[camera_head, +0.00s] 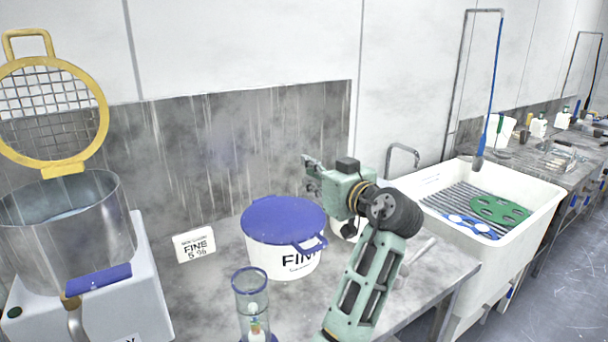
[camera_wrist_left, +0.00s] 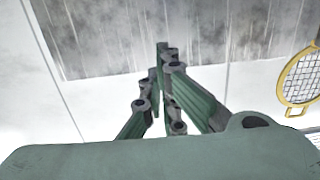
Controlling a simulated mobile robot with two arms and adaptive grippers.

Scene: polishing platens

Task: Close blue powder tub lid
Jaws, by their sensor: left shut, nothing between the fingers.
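The white powder tub (camera_head: 275,262), marked FINE, stands on the grey bench. Its round blue lid (camera_head: 283,220) lies over the top, looking flat on the rim, with a blue loop handle at the front right. I cannot tell whether it is fully pressed down. My left gripper (camera_head: 311,176) is above and behind the right side of the lid, apart from it, pointing to the left. Its fingers are together and empty, as the left wrist view (camera_wrist_left: 162,65) also shows. The tub is outside the wrist view. My right gripper is not in view.
A card reading FINE 5 % (camera_head: 195,245) stands left of the tub. A clear cylinder (camera_head: 250,285) with a bottle inside is in front. A metal pot (camera_head: 70,225) and yellow-framed sieve (camera_head: 53,160) are at left. A white sink (camera_head: 545,205) is at right.

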